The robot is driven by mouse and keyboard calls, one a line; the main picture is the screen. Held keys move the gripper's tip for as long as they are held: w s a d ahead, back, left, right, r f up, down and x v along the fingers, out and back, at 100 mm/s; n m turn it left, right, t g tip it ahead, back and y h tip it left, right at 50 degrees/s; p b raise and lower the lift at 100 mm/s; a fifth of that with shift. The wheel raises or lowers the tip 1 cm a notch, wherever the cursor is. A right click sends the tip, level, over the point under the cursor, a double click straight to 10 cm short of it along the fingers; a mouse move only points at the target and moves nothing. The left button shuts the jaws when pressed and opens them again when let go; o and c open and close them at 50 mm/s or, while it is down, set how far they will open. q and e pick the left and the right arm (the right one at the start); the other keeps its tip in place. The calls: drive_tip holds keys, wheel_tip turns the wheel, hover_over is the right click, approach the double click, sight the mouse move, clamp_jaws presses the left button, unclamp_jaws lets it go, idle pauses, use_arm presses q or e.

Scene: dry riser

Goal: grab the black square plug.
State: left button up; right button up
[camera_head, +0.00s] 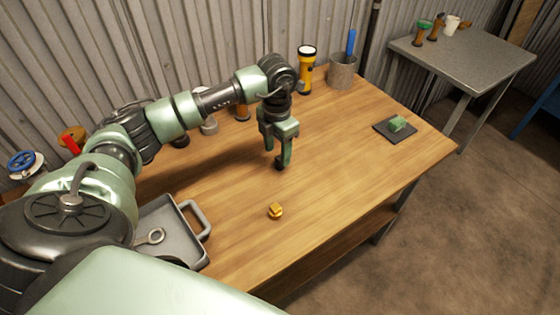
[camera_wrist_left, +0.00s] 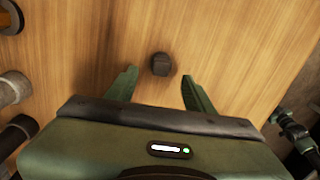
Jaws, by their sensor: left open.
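The black square plug (camera_wrist_left: 160,64) stands on the wooden tabletop in the left wrist view, just past the fingertips and centred between them. In the head view a dark bit of it (camera_head: 279,163) shows at the fingertips, mostly hidden by the gripper. My left gripper (camera_head: 285,158) points down at the table over the plug. It is open, with its two green fingers (camera_wrist_left: 158,80) apart and nothing between them that I can see touching. The height left between fingertips and plug is hard to tell. My right gripper is not in view.
A brass nut-like piece (camera_head: 275,211) lies in front. A grey tray (camera_head: 187,232) with a wrench is at the left. A yellow flashlight (camera_head: 306,75) and a grey cup (camera_head: 342,72) stand behind. A black pad (camera_head: 382,128) with a green block lies right. Bare wood surrounds the plug.

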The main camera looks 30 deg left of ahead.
sight(278, 158)
use_arm(q)
drive_tip(key=shift+w+f, duration=0.1)
drive_tip(key=shift+f, duration=1.75)
clamp_jaws()
drive_tip(key=shift+r, duration=0.1)
